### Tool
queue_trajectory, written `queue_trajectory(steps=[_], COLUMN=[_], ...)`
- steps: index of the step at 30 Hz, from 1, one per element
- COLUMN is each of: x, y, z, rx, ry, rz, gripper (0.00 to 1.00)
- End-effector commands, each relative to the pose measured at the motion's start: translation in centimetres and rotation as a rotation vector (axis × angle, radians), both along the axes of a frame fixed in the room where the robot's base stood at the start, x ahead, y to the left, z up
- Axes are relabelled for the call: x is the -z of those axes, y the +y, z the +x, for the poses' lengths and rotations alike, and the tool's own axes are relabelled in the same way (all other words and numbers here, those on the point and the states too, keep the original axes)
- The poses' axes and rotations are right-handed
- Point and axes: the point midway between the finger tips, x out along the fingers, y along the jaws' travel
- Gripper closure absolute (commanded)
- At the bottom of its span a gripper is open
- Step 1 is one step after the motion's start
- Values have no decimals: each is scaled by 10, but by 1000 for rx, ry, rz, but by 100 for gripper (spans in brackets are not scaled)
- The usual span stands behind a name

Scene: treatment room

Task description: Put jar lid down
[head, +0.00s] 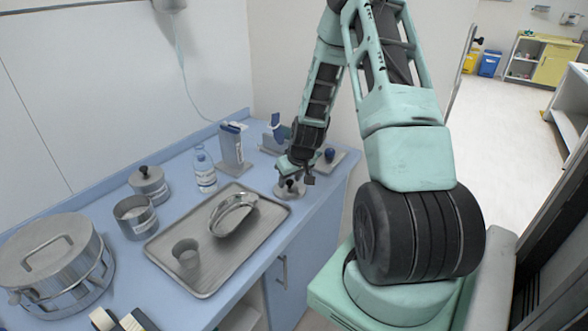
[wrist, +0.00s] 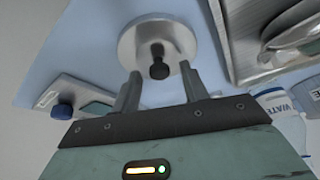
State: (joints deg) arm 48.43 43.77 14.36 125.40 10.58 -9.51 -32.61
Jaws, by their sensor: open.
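The jar lid (wrist: 150,32) is a round metal disc with a black knob, lying flat on the blue counter in the wrist view. In the head view the lid (head: 281,192) is under my gripper, to the right of the tray, partly hidden. My gripper (wrist: 159,80) is open, with its fingers apart on either side of the knob's near end in the picture; I cannot tell whether they touch it. In the head view my gripper (head: 292,172) is just above the lid. An open metal jar (head: 135,215) without a lid stands left of the tray.
A metal tray (head: 180,274) holds a cup (head: 186,253) and a kidney dish (head: 232,215). A lidded jar (head: 149,184), a water bottle (head: 204,170), a box (head: 231,146) and a large pot (head: 50,255) stand around it. A small board (head: 343,157) with a blue-capped item is beside my gripper.

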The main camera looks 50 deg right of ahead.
Motion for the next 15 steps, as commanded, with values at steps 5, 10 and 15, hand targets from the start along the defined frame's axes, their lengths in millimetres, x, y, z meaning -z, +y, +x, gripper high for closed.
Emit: queue_trajectory(steps=[5,10,15], x=[-22,-51,-79], y=[2,5,9], z=[-8,-20,-31], rx=[1,1,2], ry=[-3,-4,-3], rz=[-4,-4,-4], gripper=[56,56,56])
